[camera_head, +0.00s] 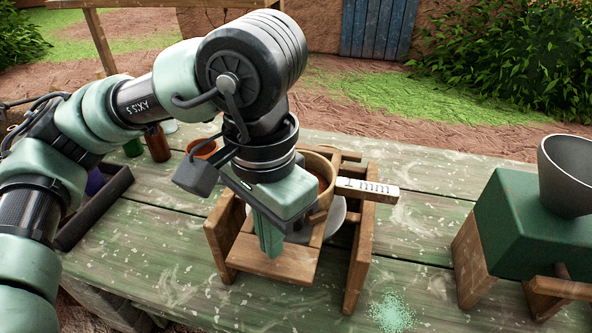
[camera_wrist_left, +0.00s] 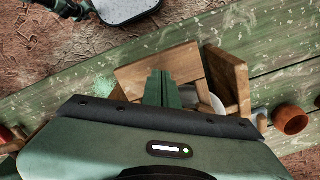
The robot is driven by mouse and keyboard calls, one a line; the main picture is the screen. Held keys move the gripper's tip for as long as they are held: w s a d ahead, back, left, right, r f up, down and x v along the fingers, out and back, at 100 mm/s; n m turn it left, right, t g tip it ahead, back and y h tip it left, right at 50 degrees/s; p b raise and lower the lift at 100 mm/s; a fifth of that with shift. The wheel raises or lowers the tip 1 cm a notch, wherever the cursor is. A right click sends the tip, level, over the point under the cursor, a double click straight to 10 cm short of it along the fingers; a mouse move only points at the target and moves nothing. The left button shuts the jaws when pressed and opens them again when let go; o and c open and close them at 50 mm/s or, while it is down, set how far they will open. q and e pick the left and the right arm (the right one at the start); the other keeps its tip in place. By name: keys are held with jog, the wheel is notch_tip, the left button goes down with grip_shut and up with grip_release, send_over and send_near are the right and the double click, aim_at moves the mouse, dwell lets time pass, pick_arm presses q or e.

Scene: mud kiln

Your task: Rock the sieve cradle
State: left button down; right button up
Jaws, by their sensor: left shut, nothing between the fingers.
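The wooden sieve cradle (camera_head: 361,255) stands on the table, with upright side panels and a flat front board (camera_head: 285,262). A round wooden sieve (camera_head: 318,168) sits in it, with a handle marked "1 mm" (camera_head: 367,190) pointing right. My arm hides part of the sieve. A pale round dish (camera_head: 337,217) shows partly beneath. My left gripper (camera_head: 271,246) is shut and empty, pointing down at the front board; I cannot tell whether it touches. In the left wrist view, the shut fingers (camera_wrist_left: 161,88) appear against the cradle's board (camera_wrist_left: 188,63). My right gripper is not in view.
A green box (camera_head: 520,230) with a grey hopper (camera_head: 568,175) stands at the right. Pale green powder (camera_head: 392,315) lies on the table (camera_head: 440,225). At the left are a dark tray (camera_head: 95,212), a brown bottle (camera_head: 157,145) and an orange pot (camera_head: 201,149).

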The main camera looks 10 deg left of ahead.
pick_arm(q)
jog(key=shift+r, duration=0.45)
jog(key=shift+r+p, duration=1.4)
jog(key=shift+r, duration=0.75)
